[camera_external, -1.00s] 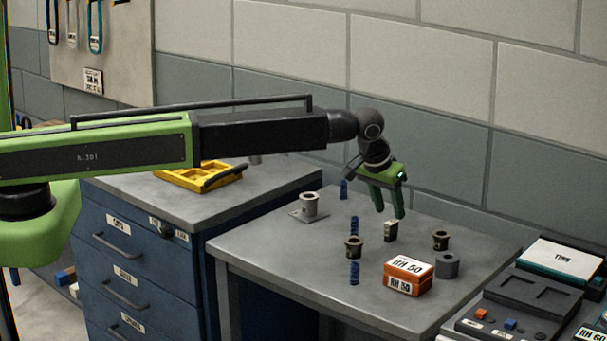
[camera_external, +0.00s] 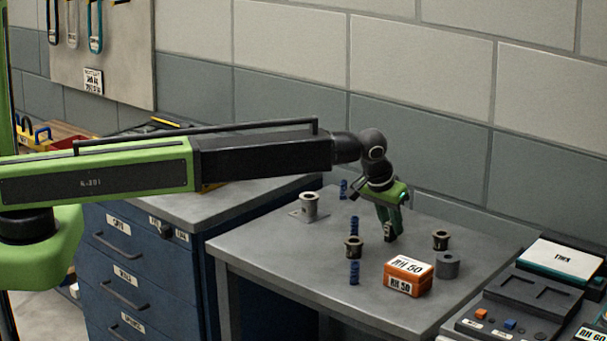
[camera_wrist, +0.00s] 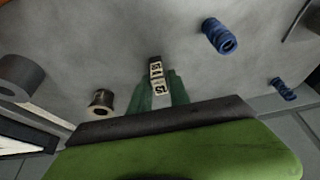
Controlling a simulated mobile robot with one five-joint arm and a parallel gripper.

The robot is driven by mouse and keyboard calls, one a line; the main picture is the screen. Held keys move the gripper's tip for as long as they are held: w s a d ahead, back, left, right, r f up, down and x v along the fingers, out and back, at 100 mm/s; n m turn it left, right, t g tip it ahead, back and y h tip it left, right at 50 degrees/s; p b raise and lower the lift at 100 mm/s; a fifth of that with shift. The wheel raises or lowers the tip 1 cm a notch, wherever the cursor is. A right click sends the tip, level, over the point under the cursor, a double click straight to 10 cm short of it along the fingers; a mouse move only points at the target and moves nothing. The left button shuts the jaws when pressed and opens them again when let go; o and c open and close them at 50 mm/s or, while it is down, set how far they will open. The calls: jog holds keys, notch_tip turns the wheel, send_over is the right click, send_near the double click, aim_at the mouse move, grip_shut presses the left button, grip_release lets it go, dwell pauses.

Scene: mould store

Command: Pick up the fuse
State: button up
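The fuse (camera_external: 387,230) is a small dark upright block with pale printed labels, standing on the grey table. My gripper (camera_external: 391,236) has green fingers and is lowered to it, one finger on each side of the fuse. In the wrist view the fuse (camera_wrist: 157,74) shows between the fingertips (camera_wrist: 159,88), its top end reaching past them. The fingers are close to its sides, but I cannot tell whether they press on it. The fingers partly hide the fuse in the external view.
An orange box (camera_external: 409,275) marked RH 50, a grey ring (camera_external: 447,266) and a dark bushing (camera_external: 440,240) stand to the right. A flanged grey part (camera_external: 310,207) sits farther left.

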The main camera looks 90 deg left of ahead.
grip_shut()
jog(key=shift+r, duration=0.1)
jog(key=shift+r+p, duration=0.3)
jog(key=shift+p, duration=0.1)
notch_tip(320, 180, up, 4)
jog(key=p, duration=0.3)
jog(key=shift+f+p, duration=0.2)
jog(key=shift+p, duration=0.1)
jog(key=s+d+r+p, duration=0.3)
jog(key=d+r+p, duration=0.3)
jog(key=d, duration=0.5)
jog(key=shift+s+r+p, duration=0.2)
jog(key=shift+r+p, duration=0.1)
